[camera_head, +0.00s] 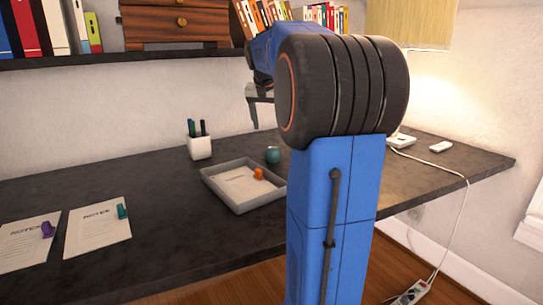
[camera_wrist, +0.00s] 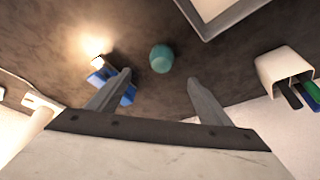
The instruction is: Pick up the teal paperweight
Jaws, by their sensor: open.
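The teal paperweight (camera_head: 272,155) is a small rounded object standing on the dark desk, just behind the grey tray. In the wrist view the paperweight (camera_wrist: 161,58) lies beyond my fingertips, between their lines and nearer the left finger. My gripper (camera_wrist: 158,78) is open and empty, with its two grey fingers spread apart. In the head view my gripper (camera_head: 254,112) shows only in part, above the desk and up and left of the paperweight; my arm hides much behind it.
A grey tray (camera_head: 212,181) with paper and an orange object (camera_head: 259,174) is close to the paperweight. A white pen cup (camera_head: 200,148) stands to the left. A bookshelf (camera_head: 70,61) hangs above the desk. Two note sheets (camera_head: 97,228) lie at the front left.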

